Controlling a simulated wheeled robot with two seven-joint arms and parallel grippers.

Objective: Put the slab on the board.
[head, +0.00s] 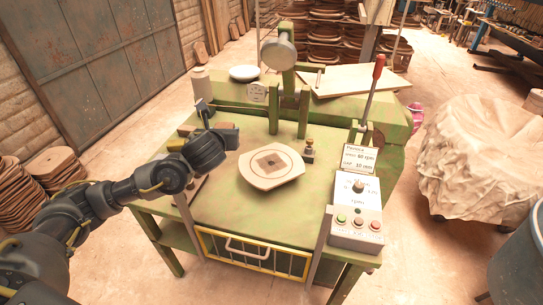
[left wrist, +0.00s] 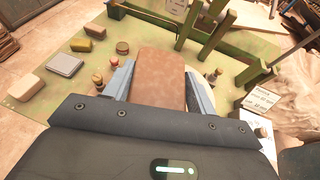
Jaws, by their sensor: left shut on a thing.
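My left gripper (head: 216,123) is shut on a brown, rounded slab (left wrist: 160,78), which shows between its two blue-grey fingers in the left wrist view. In the head view the gripper and wrist hide most of the slab. The board (head: 283,178) is a pale rounded plate with a circle and a dark square marked on it, lying on the green table. The held slab is to the left of the board and above the table. In the left wrist view a pale edge, probably the board, shows beside the right finger; the rest is hidden. My right gripper is not in view.
The green table (head: 235,215) carries a post with a round head (head: 279,53), a red-handled lever (head: 378,68) and a control box (head: 356,212) at right. Several small blocks and knobs stand left of the slab in the left wrist view. The table front is clear.

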